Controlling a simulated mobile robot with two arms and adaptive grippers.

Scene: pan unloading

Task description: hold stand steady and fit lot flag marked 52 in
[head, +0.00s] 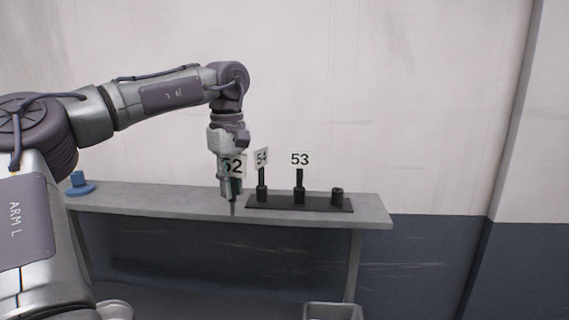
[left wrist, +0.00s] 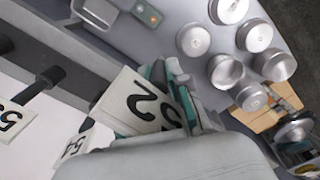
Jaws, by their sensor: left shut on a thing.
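The flag marked 52 (head: 235,166) is a white card with black digits, held in my left gripper (head: 230,196) above the shelf, just left of the stand. In the left wrist view the card (left wrist: 138,102) lies close against the teal-padded fingers. The black stand (head: 320,206) is a low bar with several round sockets. The flag marked 54 (head: 261,157) stands in its left socket and the flag marked 53 (head: 300,159) in its middle one. The right socket (head: 337,195) is empty. My right gripper is in neither view.
A grey shelf (head: 180,205) carries the stand, with bare room at its right end. A blue round object (head: 79,184) sits at the shelf's left. A metal tray (head: 333,312) shows at the bottom. Several silver round pieces (left wrist: 227,72) show in the left wrist view.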

